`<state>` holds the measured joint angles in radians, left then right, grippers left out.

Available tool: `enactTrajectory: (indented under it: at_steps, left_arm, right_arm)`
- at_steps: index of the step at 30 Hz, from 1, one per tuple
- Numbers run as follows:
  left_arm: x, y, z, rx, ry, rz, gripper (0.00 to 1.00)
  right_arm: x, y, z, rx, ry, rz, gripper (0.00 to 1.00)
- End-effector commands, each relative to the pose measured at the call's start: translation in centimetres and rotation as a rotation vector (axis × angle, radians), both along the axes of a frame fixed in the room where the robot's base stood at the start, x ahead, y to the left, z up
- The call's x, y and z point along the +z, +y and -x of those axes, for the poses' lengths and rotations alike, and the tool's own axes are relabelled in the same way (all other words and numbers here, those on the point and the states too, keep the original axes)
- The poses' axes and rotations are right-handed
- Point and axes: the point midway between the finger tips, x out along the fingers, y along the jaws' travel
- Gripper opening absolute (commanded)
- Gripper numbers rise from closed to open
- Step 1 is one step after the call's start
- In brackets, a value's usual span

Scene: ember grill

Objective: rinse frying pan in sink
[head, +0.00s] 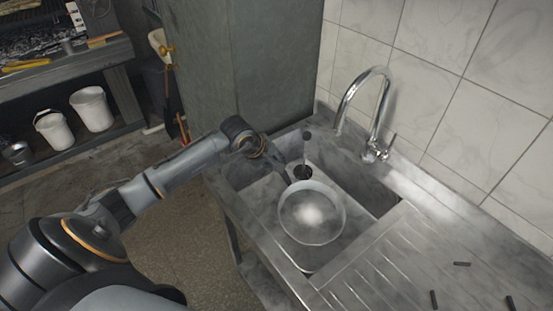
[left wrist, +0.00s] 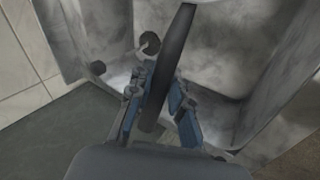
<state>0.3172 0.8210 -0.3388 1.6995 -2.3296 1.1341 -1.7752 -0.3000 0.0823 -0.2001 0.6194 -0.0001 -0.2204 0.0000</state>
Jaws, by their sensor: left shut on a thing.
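The frying pan (head: 325,231) is in or over the metal sink (head: 375,196), its round inside facing up. A blurry white patch lies in its middle; I cannot tell if it is water, foam or glare. My left gripper (head: 287,178) reaches in from the left. In the left wrist view, the blue fingers of this gripper (left wrist: 160,112) are shut around the dark pan handle (left wrist: 171,62). Whether the pan touches the sink bottom is unclear. The chrome faucet (head: 383,101) arches at the back; no stream shows from its spout. My right gripper is not in view.
A thin upright rod with a dark knob (head: 306,136) stands in the sink behind the pan. A ribbed drainboard (head: 385,265) with several small dark pieces lies at right. A tall grey-green cabinet (head: 240,60) and a tiled wall (head: 440,60) bound the sink.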

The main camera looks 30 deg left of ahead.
Motion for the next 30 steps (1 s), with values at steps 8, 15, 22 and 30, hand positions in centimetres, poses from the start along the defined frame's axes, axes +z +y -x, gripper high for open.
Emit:
enactTrajectory:
  at_steps: [8, 15, 22, 30]
  left_arm:
    - [-3.0, 0.0, 0.0, 0.001, -0.001, 0.002, 0.00]
    - [-5.4, -0.1, 0.0, 0.000, -0.001, 0.003, 0.00]
    - [-7.6, -0.1, 0.0, 0.001, -0.002, 0.003, 0.00]
    - [-10.3, -0.1, 0.0, 0.002, -0.001, 0.003, 0.00]
  right_arm:
    - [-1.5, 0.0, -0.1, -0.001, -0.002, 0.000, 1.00]
    - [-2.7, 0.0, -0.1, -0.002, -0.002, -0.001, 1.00]
    - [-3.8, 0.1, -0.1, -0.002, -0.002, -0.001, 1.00]
    - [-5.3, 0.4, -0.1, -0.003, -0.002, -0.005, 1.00]
